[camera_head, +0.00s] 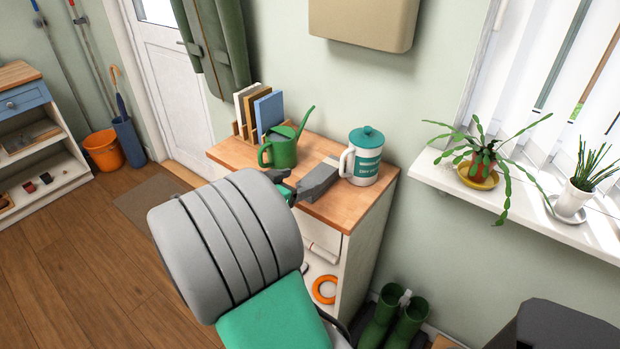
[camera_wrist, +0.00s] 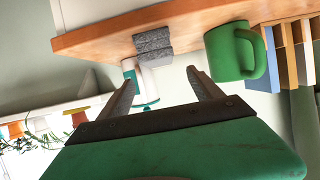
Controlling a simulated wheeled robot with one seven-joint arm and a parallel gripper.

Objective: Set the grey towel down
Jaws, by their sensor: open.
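The grey towel (camera_head: 318,182) is a folded block lying on the wooden top of the cabinet (camera_head: 334,211), near its front edge. In the wrist view the towel (camera_wrist: 153,45) rests on the wood, just beyond my fingertips. My gripper (camera_wrist: 160,76) is open, its two fingers spread with nothing held between them. In the head view my gripper (camera_head: 287,187) is at the towel's left end, partly hidden by my arm. Whether a finger still touches the towel cannot be told.
A green watering can (camera_head: 283,148) stands left of the towel and a white-and-teal canister (camera_head: 362,160) right behind it. Upright books (camera_head: 268,110) stand at the back left. Potted plants (camera_head: 481,165) sit on the windowsill. Bare wood shows at the top's right front.

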